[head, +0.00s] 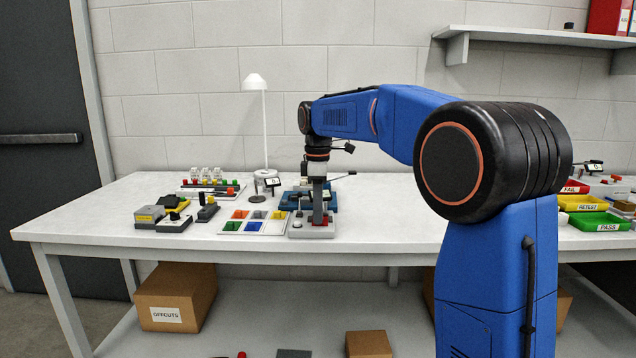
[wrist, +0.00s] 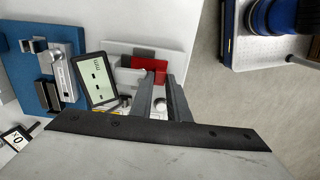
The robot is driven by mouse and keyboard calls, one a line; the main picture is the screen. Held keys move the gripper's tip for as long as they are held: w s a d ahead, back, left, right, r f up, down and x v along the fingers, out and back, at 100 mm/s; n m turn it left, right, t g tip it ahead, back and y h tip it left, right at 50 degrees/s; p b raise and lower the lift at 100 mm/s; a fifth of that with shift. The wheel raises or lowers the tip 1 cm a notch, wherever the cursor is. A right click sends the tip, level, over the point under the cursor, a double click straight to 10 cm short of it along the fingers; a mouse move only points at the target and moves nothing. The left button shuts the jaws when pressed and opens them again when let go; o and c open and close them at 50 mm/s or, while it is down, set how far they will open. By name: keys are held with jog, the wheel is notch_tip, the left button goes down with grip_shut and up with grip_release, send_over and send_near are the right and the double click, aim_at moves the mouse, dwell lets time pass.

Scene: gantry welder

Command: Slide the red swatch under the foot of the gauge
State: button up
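The red swatch (head: 325,221) is at the pale base of the gauge (head: 300,229), right at my fingertips. In the wrist view the red swatch (wrist: 150,64) shows just beyond the fingers. My gripper (head: 317,213) points straight down; its two grey fingers (wrist: 163,80) are close together and appear shut on the swatch. The gauge's dark-framed display (wrist: 91,80) shows dashes and "mm". The gauge's foot is hidden behind my fingers, so I cannot tell whether the swatch is under it.
A swatch tray (head: 277,230) with several coloured pieces lies left of the gauge. A blue fixture (wrist: 25,60) stands beside the gauge. A white lamp (head: 265,125) stands behind. FAIL, RETEST and PASS trays (head: 600,226) are at the right. The table's front strip is clear.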

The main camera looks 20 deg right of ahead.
jog(key=shift+o, duration=0.3)
notch_tip(320, 180, up, 17)
jog(key=shift+s, duration=0.1)
jog(key=s+d+f+m+t, duration=0.15)
jog(key=s+f+m, duration=0.3)
jog(key=s, duration=0.55)
jog(key=s+d+f+m+t, duration=0.1)
jog(key=s+d+f+m, duration=0.15)
jog(key=s+f, duration=0.55)
jog(key=s+d+f+m+t, duration=0.1)
jog(key=s+f+m, duration=0.6)
jog(key=s+f, duration=1.2)
jog(key=shift+s+t, duration=0.75)
jog(key=shift+s, duration=0.2)
jog(key=shift+d, duration=0.1)
